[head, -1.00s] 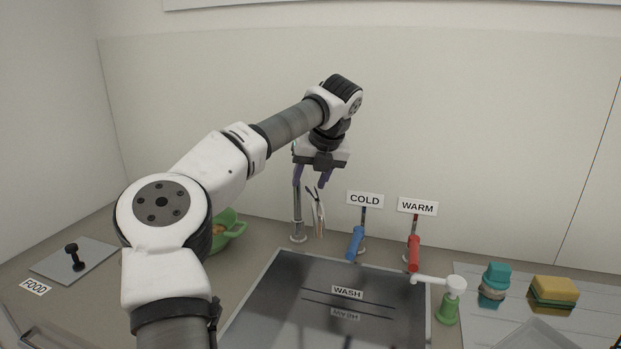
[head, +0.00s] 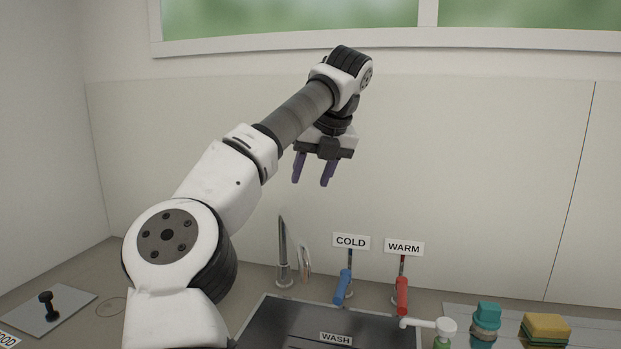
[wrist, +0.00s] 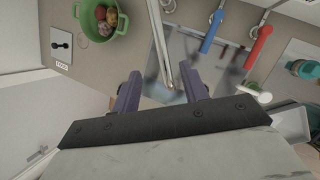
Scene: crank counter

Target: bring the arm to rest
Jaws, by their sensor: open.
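My gripper (head: 313,170) hangs high in front of the back wall in the head view, fingers pointing down. Its two purple fingers are apart, with nothing between them that it holds. In the wrist view my gripper (wrist: 163,88) points at the counter, and the tall metal faucet (wrist: 158,40) passes in line with the gap between the fingers. In the head view the faucet (head: 283,250) stands on the counter well below the fingers, clear of them.
Behind the sink (head: 262,318) are a blue COLD lever (head: 343,288) and a red WARM lever (head: 402,296). A soap pump (head: 443,328) and sponges (head: 546,327) are at right. A green colander (wrist: 103,20) with food sits left. Space around the raised gripper is clear.

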